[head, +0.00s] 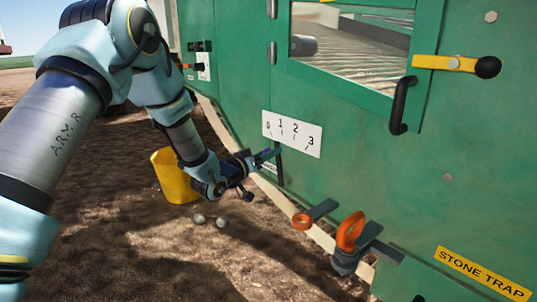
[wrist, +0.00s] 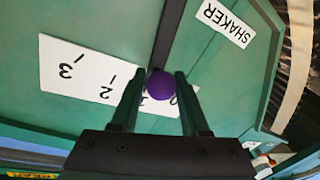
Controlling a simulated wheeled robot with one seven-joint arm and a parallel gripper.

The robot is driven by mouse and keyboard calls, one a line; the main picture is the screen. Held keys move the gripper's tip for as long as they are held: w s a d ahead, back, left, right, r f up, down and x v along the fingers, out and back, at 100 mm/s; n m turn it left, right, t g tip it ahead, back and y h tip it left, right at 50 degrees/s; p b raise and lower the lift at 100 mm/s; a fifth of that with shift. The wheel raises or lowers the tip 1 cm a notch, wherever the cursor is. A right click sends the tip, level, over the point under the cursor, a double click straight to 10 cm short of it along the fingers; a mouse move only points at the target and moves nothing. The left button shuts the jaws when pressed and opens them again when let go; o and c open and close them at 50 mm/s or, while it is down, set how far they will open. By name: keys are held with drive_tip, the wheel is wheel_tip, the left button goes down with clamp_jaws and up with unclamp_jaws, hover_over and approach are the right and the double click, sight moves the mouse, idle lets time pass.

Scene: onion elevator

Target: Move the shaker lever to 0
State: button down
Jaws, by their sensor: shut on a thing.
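The shaker lever is a dark bar with a purple knob, which shows in the wrist view (wrist: 161,86) between my fingers. My gripper (wrist: 158,88) is shut on the knob, with one finger on each side. In the head view my gripper (head: 270,154) is at the lower edge of the white scale plate (head: 308,140), marked 0 to 3. The plate is upside down in the wrist view (wrist: 75,85). There the knob lies near the 0 and 1 end and partly covers the marks, so the exact setting is hard to read. A SHAKER label (wrist: 227,25) is beside the lever.
The green machine wall (head: 370,165) stands close on the right. Orange-ringed handles (head: 350,232) stick out lower right, and a black door handle (head: 402,105) is above. A yellow bucket (head: 173,178) and small pale balls (head: 199,219) are on the dirt by my arm.

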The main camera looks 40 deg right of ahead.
drive_tip(key=shift+w+a, duration=0.1)
idle(0.4)
drive_tip(key=shift+w+r+n+p, duration=0.1)
drive_tip(key=shift+w+n+p, duration=0.3)
drive_tip(key=shift+p, duration=0.45)
drive_tip(key=shift+w+f+n+y+p, duration=0.2)
drive_tip(key=shift+w+f+n+p, duration=0.25)
drive_tip(key=shift+w+n+p, duration=0.55)
drive_tip(key=shift+w+f+n+y+p, duration=0.2)
drive_tip(key=shift+w+f+n+p, duration=0.35)
drive_tip(key=shift+p, duration=0.7)
drive_tip(key=shift+s+r, duration=0.15)
drive_tip(key=shift+s, duration=0.05)
drive_tip(key=shift+c, duration=2.3)
unclamp_jaws()
drive_tip(key=shift+d, duration=0.2)
drive_tip(key=shift+a, duration=0.1)
drive_tip(key=s+a+p, duration=0.1)
drive_tip(key=a+p, duration=0.2)
drive_tip(key=a, duration=0.7)
drive_tip(key=shift+s+a+r+p, duration=0.25)
drive_tip(key=shift+r+p, duration=0.15)
